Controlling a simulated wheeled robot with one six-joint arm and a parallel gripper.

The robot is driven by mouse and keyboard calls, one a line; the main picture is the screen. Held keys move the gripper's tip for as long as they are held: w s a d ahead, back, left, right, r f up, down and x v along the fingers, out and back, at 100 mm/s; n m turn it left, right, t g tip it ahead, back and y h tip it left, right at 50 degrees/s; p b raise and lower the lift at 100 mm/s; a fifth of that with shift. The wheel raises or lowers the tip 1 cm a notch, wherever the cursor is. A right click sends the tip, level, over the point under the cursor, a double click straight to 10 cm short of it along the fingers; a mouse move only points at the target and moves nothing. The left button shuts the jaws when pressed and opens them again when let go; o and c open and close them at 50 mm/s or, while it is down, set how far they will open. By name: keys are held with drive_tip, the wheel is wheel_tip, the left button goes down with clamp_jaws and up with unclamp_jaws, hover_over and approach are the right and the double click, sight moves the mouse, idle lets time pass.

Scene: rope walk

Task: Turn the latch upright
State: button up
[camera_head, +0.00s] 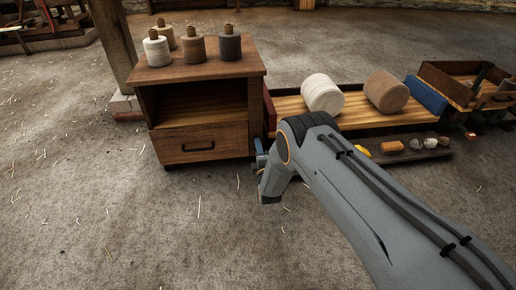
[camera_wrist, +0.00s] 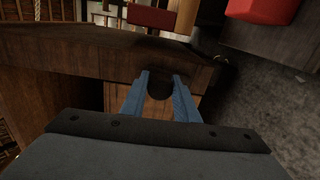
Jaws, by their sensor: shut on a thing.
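My gripper (camera_head: 260,150) is low at the right side of the wooden cabinet (camera_head: 205,104), near its front corner. In the head view only a bit of its blue fingers shows, and my arm covers much of the area. In the wrist view, my gripper (camera_wrist: 161,82) has its two blue fingers closed around a dark rounded piece (camera_wrist: 160,86), which seems to be the latch. The fingers hide its sides, and it is too dark to tell whether it is upright or tilted.
Several spools, including a white spool (camera_head: 156,49), stand on the cabinet top. To the right, a low wooden bench holds a cream roll (camera_head: 322,94) and a brown roll (camera_head: 386,91). A red object (camera_wrist: 262,10) is at the upper right. The floor in front is clear.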

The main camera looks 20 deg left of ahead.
drive_tip(key=shift+n, duration=0.6)
drive_tip(key=o, duration=1.1)
drive_tip(key=shift+c, duration=0.2)
drive_tip(key=shift+s, duration=0.1)
drive_tip(key=p+v, duration=0.4)
drive_tip(key=v, duration=0.3)
drive_tip(key=shift+s+d, duration=0.2)
drive_tip(key=shift+s, duration=0.15)
